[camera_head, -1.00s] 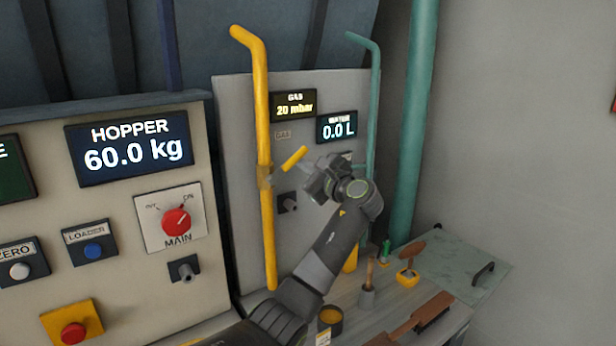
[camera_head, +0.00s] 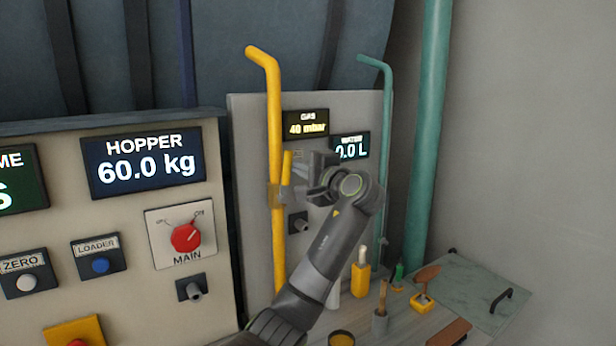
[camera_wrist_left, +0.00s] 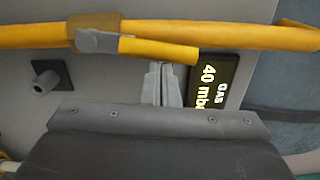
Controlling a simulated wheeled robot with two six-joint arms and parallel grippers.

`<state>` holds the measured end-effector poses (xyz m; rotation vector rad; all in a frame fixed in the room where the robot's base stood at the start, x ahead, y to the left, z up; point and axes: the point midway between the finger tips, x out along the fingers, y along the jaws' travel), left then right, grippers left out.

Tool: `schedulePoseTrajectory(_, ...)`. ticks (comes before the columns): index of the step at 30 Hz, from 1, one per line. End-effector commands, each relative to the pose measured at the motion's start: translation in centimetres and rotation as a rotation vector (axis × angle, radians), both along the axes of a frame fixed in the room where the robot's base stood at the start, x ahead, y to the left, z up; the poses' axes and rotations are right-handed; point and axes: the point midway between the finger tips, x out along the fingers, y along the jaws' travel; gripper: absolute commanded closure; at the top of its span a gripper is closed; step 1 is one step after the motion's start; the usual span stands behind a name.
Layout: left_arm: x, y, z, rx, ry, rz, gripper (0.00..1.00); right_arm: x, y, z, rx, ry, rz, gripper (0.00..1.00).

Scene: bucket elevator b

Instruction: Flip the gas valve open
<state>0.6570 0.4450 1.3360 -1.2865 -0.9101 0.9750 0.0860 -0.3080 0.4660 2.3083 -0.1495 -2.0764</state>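The gas valve is on the yellow pipe (camera_head: 276,120). Its yellow lever (camera_head: 286,168) now stands nearly upright, alongside the pipe. In the left wrist view the lever (camera_wrist_left: 160,50) runs almost parallel to the pipe (camera_wrist_left: 225,35). The gas display (camera_head: 306,124) reads 40 mbar. My left gripper (camera_head: 302,168) is just right of the lever, with its tips close to it; whether they touch I cannot tell. In the left wrist view the gripper's fingers (camera_wrist_left: 166,78) are together with nothing between them. My right gripper is not in view.
The teal water pipe (camera_head: 384,150) and the water display (camera_head: 350,147) are right of my left gripper. A socket knob (camera_head: 299,222) sits below the valve. Brushes and small tools stand on the bench (camera_head: 400,318). The hopper panel (camera_head: 130,220) is at left.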

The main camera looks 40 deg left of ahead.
Motion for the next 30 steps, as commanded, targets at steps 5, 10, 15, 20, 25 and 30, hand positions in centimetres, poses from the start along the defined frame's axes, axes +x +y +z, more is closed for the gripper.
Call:
schedulePoseTrajectory(5, -0.60, 0.29, 0.13, -0.029, -0.070, 0.002, 1.00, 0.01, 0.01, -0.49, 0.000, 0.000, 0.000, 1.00)
schedulePoseTrajectory(10, -0.84, 0.39, 0.23, -0.044, -0.104, 0.002, 1.00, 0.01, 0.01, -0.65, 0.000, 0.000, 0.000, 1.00)
schedulePoseTrajectory(15, -0.94, 0.42, 0.27, -0.050, -0.115, 0.002, 1.00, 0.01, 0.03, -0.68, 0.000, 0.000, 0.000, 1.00)
schedulePoseTrajectory(20, -0.94, 0.42, 0.27, -0.050, -0.115, 0.002, 1.00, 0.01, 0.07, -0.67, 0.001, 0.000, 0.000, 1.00)
schedulePoseTrajectory(25, -0.93, 0.42, 0.26, -0.050, -0.115, 0.002, 1.00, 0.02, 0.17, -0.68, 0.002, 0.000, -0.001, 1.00)
schedulePoseTrajectory(30, -0.72, 0.56, 0.34, -0.049, -0.113, 0.002, 1.00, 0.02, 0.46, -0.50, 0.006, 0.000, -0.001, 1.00)
